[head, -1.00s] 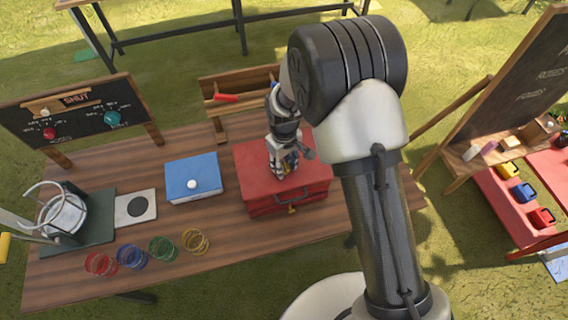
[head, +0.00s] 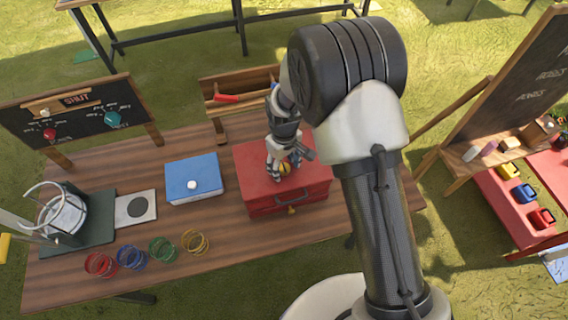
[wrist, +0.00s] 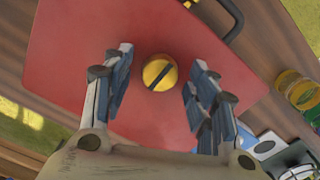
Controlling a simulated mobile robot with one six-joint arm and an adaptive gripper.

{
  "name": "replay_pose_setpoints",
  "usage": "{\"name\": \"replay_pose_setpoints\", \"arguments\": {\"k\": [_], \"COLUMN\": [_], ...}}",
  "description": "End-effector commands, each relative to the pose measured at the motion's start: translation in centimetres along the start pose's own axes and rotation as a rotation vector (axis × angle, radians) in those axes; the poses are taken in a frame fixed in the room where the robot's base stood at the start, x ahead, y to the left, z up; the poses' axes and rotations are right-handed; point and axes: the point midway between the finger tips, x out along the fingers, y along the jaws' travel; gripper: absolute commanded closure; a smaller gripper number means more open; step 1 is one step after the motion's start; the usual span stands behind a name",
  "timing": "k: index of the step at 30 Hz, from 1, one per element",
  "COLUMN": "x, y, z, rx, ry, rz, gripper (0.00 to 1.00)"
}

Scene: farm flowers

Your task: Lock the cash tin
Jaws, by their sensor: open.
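The cash tin (head: 252,178) is a red box standing on the right part of the wooden table, its lid down. A round yellow knob with a dark slanting bar (wrist: 160,72) is on top of the lid in the wrist view. A small yellow piece (head: 291,210) shows on the tin's front. My gripper (head: 284,170) points down over the lid. In the wrist view my gripper (wrist: 158,75) is open, with one finger on each side of the knob and gaps between. How high the fingertips are above the lid is hard to tell.
A blue box with a white knob (head: 185,173) stands left of the tin. Several coloured rings (head: 163,250) lie along the front edge. A wooden tray (head: 240,84) is behind, and a chalkboard (head: 80,112) stands at the back left. Bare tabletop lies between.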

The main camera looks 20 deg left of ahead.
Motion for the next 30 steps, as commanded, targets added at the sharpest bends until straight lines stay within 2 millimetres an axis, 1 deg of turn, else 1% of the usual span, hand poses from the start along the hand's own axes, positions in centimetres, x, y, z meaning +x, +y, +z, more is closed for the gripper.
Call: {"name": "replay_pose_setpoints", "arguments": {"k": [4, 7, 11, 15, 18, 21, 25, 30], "x": [-0.4, -1.7, -4.3, -7.4, -9.3, -10.7, -11.7, -12.1], "y": [0.0, 0.0, 0.0, 0.0, 0.0, 0.0, 0.0, 0.0], "z": [0.0, -0.1, -0.1, -0.1, -0.1, -0.1, 0.0, 0.0], "rx": [0.000, 0.000, 0.000, 0.000, 0.000, 0.000, 0.000, 0.000], "ry": [0.001, 0.003, 0.004, 0.004, 0.004, 0.003, 0.001, 0.000], "rz": [0.000, 0.001, 0.002, 0.002, 0.001, 0.001, 0.000, 0.000], "gripper": [0.47, 0.47, 0.47, 0.47, 0.47, 0.47, 0.47, 0.47]}}
